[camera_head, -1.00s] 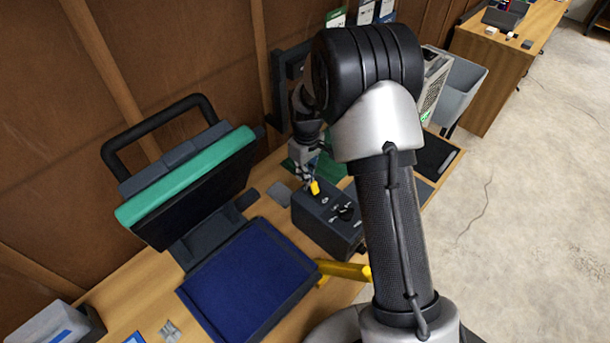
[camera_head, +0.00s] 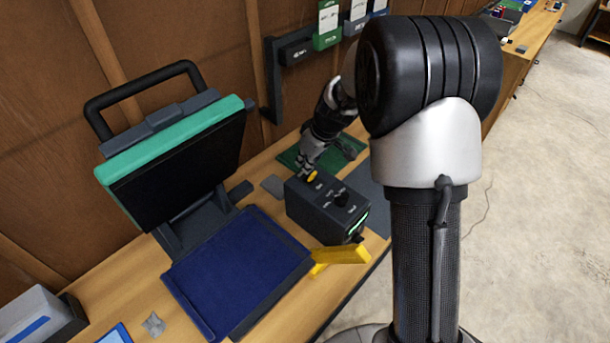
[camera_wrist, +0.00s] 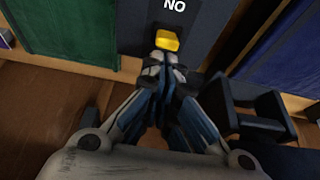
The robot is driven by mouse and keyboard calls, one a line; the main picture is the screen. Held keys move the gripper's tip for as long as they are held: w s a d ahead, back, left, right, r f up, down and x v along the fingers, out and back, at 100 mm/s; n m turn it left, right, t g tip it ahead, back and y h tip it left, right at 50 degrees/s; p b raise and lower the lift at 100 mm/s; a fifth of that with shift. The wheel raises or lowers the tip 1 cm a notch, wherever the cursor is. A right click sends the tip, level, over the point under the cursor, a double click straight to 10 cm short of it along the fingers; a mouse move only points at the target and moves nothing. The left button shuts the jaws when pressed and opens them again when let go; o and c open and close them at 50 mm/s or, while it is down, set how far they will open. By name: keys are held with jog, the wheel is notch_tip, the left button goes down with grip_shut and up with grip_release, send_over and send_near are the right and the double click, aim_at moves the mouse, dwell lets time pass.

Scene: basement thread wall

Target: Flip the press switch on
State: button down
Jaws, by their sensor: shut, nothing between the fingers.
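A dark grey control box (camera_head: 318,213) stands on the wooden bench, with black knobs and small labels on its top. A yellow switch (camera_head: 311,176) sits at the box's far left end. In the wrist view the yellow switch (camera_wrist: 167,40) is just beyond my fingertips, below a white label reading "NO". My gripper (camera_head: 303,166) is shut and empty, its tips right at the switch. It also shows in the wrist view (camera_wrist: 163,62). The tips look close to or against the switch; I cannot tell if they touch.
A yellow bar (camera_head: 340,255) lies at the bench's front edge. A green mat (camera_head: 340,152) lies behind the box.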

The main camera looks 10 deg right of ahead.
jog(key=shift+w+a, duration=0.15)
jog(key=shift+w, duration=0.3)
jog(key=shift+s+r, duration=0.15)
jog(key=shift+r, duration=0.15)
jog(key=shift+r+p, duration=0.45)
jog(key=shift+r, duration=0.1)
